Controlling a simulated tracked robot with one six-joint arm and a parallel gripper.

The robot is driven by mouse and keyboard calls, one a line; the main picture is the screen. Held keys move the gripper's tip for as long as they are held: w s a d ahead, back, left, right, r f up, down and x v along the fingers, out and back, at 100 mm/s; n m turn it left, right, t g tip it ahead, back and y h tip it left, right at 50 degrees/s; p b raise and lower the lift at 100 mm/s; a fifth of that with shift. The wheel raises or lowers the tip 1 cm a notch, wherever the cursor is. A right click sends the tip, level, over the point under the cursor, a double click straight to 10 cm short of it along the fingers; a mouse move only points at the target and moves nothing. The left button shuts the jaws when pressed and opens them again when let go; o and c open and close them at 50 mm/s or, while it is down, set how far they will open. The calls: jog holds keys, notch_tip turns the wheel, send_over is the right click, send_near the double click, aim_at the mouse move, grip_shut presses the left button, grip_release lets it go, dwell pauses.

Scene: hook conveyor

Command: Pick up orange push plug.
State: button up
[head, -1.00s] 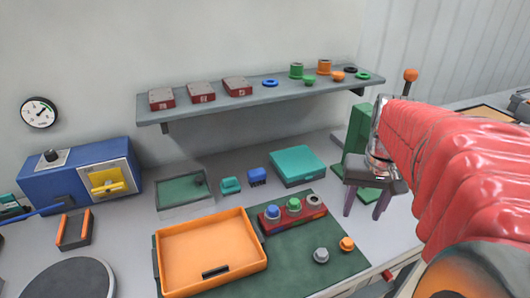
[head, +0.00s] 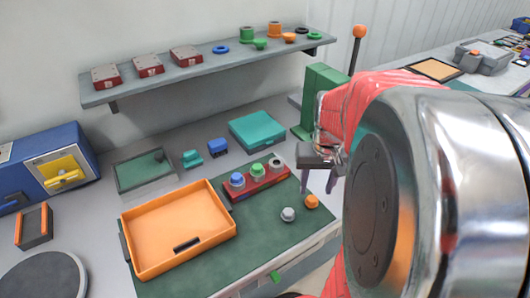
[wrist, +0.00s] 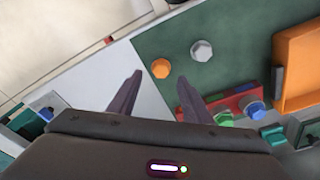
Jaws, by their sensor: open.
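The orange push plug (head: 312,202) stands on the green mat (head: 270,240), near the mat's right edge. It also shows in the wrist view (wrist: 160,68), just beyond my fingertips and between their lines. A grey plug (head: 288,214) stands close beside it, and it shows in the wrist view too (wrist: 201,51). My gripper (head: 318,182) is open and empty, with its fingers pointing down. It is above and a little behind the orange plug in the head view. In the wrist view my fingertips (wrist: 158,82) are spread apart and nothing is between them.
A red block (head: 250,190) holding blue, green and grey plugs stands close to the left of my gripper. An orange tray (head: 140,262) lies on the mat further left. A green stand (head: 320,85) rises behind my gripper. A teal box (head: 257,130) sits at the back.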

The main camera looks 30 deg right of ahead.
aim_at(312, 199)
jog(key=shift+w+d+f, duration=0.1)
jog(key=shift+w+f, duration=0.1)
jog(key=shift+f, duration=1.1)
jog(key=shift+w+f, duration=0.15)
jog(key=shift+f, duration=1.1)
jog(key=shift+c, duration=0.4)
jog(key=c, duration=0.9)
